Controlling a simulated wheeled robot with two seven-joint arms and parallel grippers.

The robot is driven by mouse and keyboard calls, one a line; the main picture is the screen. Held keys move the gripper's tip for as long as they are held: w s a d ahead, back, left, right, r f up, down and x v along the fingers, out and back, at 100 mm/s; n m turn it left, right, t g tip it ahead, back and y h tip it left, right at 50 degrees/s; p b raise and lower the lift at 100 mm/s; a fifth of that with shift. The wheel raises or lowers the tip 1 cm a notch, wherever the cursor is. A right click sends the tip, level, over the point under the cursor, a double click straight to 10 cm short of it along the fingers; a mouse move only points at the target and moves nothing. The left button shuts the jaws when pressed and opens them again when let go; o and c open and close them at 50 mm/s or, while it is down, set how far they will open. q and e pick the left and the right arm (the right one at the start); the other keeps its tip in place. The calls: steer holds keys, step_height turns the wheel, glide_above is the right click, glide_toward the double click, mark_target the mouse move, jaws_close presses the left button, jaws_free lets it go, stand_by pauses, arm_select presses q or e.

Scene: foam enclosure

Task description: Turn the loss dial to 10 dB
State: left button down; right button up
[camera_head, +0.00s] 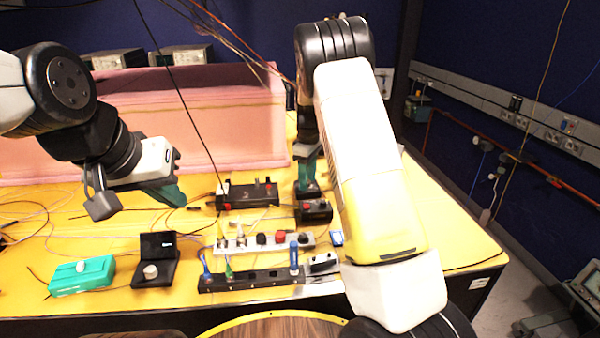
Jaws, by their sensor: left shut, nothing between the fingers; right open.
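The label of the loss dial is too small to read, so I cannot tell which knob it is. A black device with an upright panel (158,245) has a pale round knob (151,271) at the front left. A teal box (92,275) with a white knob (80,267) stands left of it. My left gripper (178,196) is shut and empty, held above the table behind the black device. My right gripper (307,184) is open and points down at a small black box (315,211) with a red knob; whether it touches is unclear.
A power strip (265,241) and a black strip with coloured plugs (250,280) lie at the front middle. Another black box (250,194) stands behind. Loose cables cover the left of the yellow table (440,215); its right side is clear. A pink foam wall (230,128) stands behind.

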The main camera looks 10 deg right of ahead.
jaws_close()
steer(key=shift+m, duration=0.3)
steer(key=m, duration=1.1)
steer(key=shift+m, duration=0.3)
steer(key=shift+a+m, duration=0.1)
steer(key=shift+m, duration=1.8)
